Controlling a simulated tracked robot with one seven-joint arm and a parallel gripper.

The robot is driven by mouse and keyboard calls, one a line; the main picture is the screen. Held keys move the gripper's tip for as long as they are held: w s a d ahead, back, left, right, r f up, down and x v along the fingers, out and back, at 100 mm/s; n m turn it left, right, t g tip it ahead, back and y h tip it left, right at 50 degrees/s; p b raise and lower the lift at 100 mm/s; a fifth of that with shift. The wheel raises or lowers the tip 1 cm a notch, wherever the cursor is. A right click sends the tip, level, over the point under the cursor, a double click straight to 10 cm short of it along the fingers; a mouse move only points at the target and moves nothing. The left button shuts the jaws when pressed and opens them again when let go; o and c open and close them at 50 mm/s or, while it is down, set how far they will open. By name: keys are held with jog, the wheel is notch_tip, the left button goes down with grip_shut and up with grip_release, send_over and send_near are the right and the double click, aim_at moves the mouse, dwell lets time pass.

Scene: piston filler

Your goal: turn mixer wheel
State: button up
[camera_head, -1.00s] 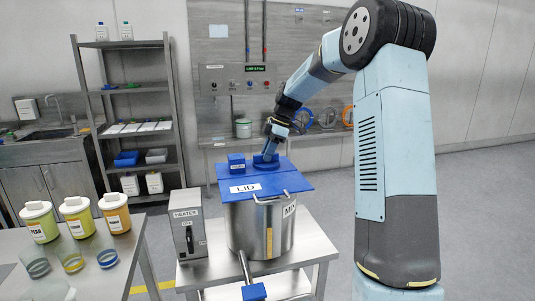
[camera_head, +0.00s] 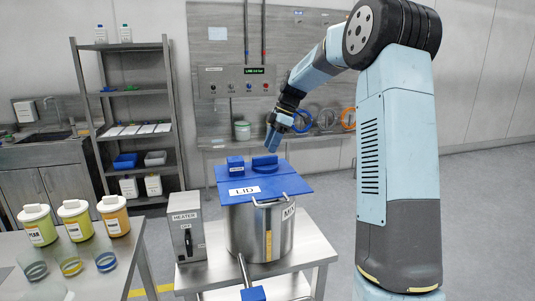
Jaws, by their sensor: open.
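The blue mixer wheel (camera_head: 265,165) is a round knob with a raised grip, on top of the blue lid (camera_head: 262,184) marked "LID". The lid covers a steel mixing pot (camera_head: 259,230). My gripper (camera_head: 271,149) points down just above the wheel and appears clear of it, with nothing seen in it. The gap between its fingers is too small to make out from here.
A small blue block (camera_head: 235,165) stands on the lid to the wheel's left. A heater box (camera_head: 187,235) stands left of the pot on the steel table (camera_head: 314,247). Jars and glasses fill the left table. A shelf rack (camera_head: 130,118) stands behind.

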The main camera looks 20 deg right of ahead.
jog(key=v, duration=0.9)
jog(key=shift+a+f, duration=0.1)
jog(key=shift+a, duration=0.05)
dwell(0.6)
jog(key=h, duration=0.3)
send_over(269, 156)
jog(key=shift+a+r+h, duration=0.65)
jog(key=shift+a+h, duration=0.05)
jog(key=shift+h, duration=0.1)
notch_tip(269, 156, down, 14)
jog(key=shift+w+r, duration=0.1)
grip_shut()
dwell(0.3)
